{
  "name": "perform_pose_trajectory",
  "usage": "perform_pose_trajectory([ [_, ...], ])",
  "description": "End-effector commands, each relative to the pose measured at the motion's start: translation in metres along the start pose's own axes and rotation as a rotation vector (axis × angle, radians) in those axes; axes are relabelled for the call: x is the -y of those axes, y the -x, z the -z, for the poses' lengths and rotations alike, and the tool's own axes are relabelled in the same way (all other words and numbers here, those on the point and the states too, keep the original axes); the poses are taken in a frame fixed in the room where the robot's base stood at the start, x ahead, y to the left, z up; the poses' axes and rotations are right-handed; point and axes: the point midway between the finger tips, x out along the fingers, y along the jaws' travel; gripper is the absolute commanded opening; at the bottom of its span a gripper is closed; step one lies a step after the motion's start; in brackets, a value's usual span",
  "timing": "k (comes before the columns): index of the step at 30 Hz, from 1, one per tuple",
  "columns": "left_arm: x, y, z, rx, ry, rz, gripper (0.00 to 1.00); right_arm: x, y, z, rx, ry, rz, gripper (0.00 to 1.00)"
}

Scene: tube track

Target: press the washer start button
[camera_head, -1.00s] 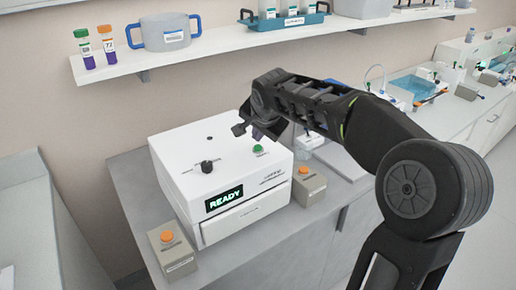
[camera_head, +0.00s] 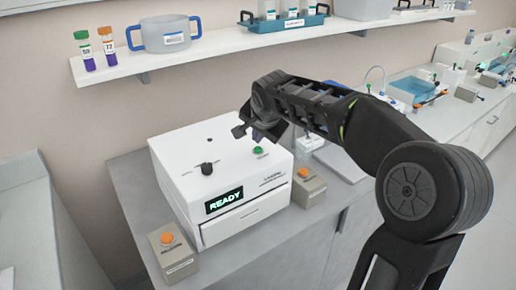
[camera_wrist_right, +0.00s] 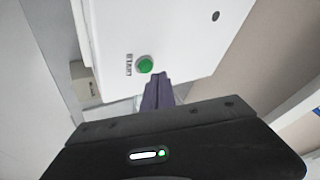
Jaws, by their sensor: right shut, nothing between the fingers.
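The washer (camera_head: 225,170) is a white box on the bench, with a lit green READY display (camera_head: 223,201) on its front. Its green start button (camera_head: 259,152) is on the top face near the right side. In the right wrist view the green button (camera_wrist_right: 145,65) sits beside a START label. My right gripper (camera_head: 255,137) is shut and empty, pointing down over the button area. In the wrist view its fingertips (camera_wrist_right: 157,78) lie just beside the button; I cannot tell whether they touch the top face. My left gripper is not in view.
A black knob (camera_head: 207,168) stands on the washer top. Two grey boxes with orange buttons flank the washer, one at the front left (camera_head: 172,254) and one at the right (camera_head: 307,185). A shelf (camera_head: 250,40) with tubes and a blue-handled pot runs above.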

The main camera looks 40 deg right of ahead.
Motion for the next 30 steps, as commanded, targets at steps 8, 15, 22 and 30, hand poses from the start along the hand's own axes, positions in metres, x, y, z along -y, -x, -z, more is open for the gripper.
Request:
perform_pose_trajectory([
  [8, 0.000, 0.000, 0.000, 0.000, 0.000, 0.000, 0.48, 0.000, 0.000, 0.000, 0.000, 0.000, 0.000, 0.00],
  [15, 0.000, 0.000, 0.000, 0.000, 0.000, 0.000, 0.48, 0.000, 0.000, 0.000, 0.000, 0.000, 0.000, 0.00],
  [22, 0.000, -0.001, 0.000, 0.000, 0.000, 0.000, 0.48, 0.000, -0.001, 0.000, 0.000, 0.000, 0.000, 0.00],
  [30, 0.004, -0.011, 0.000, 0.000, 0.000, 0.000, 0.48, -0.004, -0.007, -0.004, 0.000, 0.000, 0.000, 0.00],
])
